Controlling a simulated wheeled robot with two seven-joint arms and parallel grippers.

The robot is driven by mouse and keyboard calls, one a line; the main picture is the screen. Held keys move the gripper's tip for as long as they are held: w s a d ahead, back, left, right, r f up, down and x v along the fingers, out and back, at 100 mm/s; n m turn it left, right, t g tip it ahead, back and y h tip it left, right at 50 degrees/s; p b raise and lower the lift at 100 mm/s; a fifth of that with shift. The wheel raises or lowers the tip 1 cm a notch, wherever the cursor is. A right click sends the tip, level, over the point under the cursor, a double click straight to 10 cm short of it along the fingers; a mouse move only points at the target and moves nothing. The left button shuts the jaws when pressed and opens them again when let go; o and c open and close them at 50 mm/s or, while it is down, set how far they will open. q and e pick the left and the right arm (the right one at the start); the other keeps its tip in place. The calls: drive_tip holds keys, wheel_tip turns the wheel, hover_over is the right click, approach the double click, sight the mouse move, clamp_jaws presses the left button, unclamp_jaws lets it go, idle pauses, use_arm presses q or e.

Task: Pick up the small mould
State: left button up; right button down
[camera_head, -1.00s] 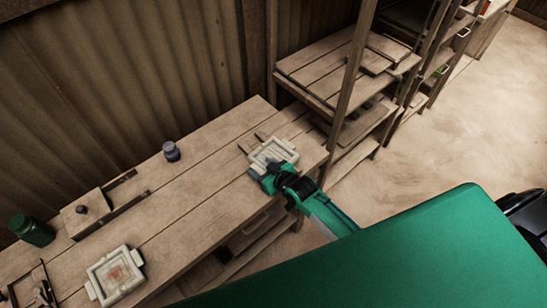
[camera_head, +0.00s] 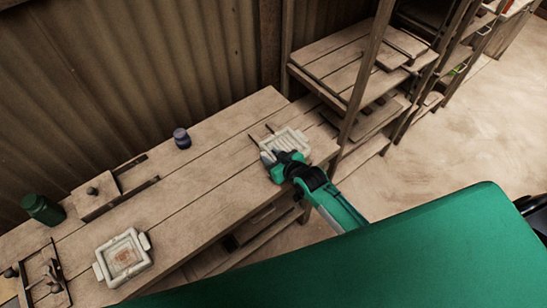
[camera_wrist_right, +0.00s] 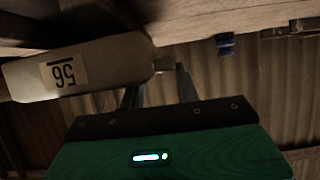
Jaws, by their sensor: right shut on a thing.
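The small mould (camera_head: 290,143) is a pale, shallow rectangular frame at the right end of the workbench. My right gripper (camera_head: 272,160) is shut on its near-left side. In the right wrist view the mould (camera_wrist_right: 95,68) is a pale block with an upside-down number label, and one end meets my gripper's fingers (camera_wrist_right: 158,82). I cannot tell whether it touches the bench. Another pale mould (camera_head: 143,265), with a brownish inside and side handles, lies at the bench's left front. My left gripper is out of view.
The wooden workbench (camera_head: 200,185) is clear in its middle. A dark blue jar (camera_head: 182,138), a wooden block with a knob (camera_head: 97,200) and a green jar (camera_head: 42,210) stand along its back. Wooden shelves (camera_head: 335,70) rise beyond the right end.

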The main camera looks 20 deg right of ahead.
wheel_tip(320, 180, up, 19)
drive_tip(key=b, duration=0.3)
drive_tip(key=s+d+m+h, duration=0.4)
drive_tip(key=s, duration=0.7)
drive_tip(key=shift+s+d+f+t, duration=0.4)
drive_tip(key=shift+f, duration=0.05)
